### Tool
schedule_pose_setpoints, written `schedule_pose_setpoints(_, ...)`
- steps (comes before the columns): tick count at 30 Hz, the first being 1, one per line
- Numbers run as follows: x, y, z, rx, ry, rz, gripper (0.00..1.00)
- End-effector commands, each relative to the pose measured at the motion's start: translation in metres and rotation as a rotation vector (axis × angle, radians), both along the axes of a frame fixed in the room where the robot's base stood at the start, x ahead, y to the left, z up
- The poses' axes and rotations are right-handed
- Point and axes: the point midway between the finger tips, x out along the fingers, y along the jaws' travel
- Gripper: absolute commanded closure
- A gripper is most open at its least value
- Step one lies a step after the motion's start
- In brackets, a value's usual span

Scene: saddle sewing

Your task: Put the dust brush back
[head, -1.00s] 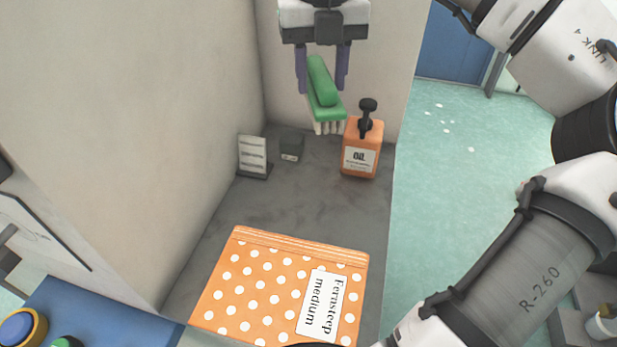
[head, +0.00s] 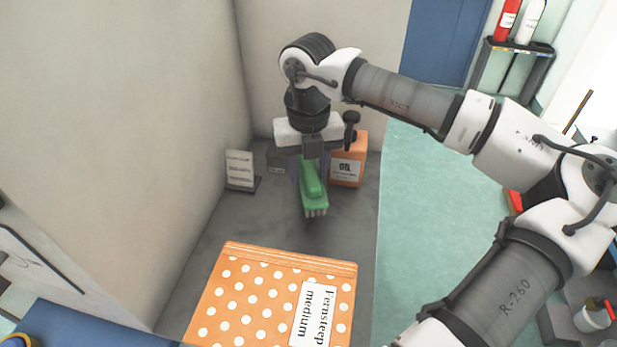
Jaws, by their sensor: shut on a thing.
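The dust brush (head: 313,190) has a green body and pale bristles that point down. My gripper (head: 308,178) is shut on the brush, with its purple fingers on either side of the green body. The brush is low over the grey surface (head: 250,222), in front of the orange oil bottle. I cannot tell whether the bristles touch the surface. The fingertips are partly hidden by the brush.
The orange oil bottle (head: 348,163) stands close behind my gripper, partly covered by it. A small card stand (head: 241,171) and a dark block (head: 278,160) are at the back left. An orange dotted pouch (head: 255,295) lies in front. Walls close the left and back.

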Motion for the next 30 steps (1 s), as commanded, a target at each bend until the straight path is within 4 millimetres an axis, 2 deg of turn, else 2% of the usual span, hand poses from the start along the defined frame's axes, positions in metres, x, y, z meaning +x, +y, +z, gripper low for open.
schedule_pose_setpoints(6, -0.001, 0.0, -0.031, 0.001, 0.003, 0.001, 0.81)
schedule_pose_setpoints(18, 0.0, 0.0, -0.038, 0.001, 0.001, 0.001, 0.81)
schedule_pose_setpoints(19, 0.0, 0.0, -0.038, 0.001, 0.001, 0.001, 0.58)
schedule_pose_setpoints(23, 0.0, 0.0, -0.037, 0.001, 0.001, 0.0, 0.41)
schedule_pose_setpoints(24, 0.0, 0.0, -0.037, 0.001, 0.001, 0.0, 0.38)
schedule_pose_setpoints(30, 0.0, 0.0, -0.037, 0.001, 0.001, 0.0, 0.38)
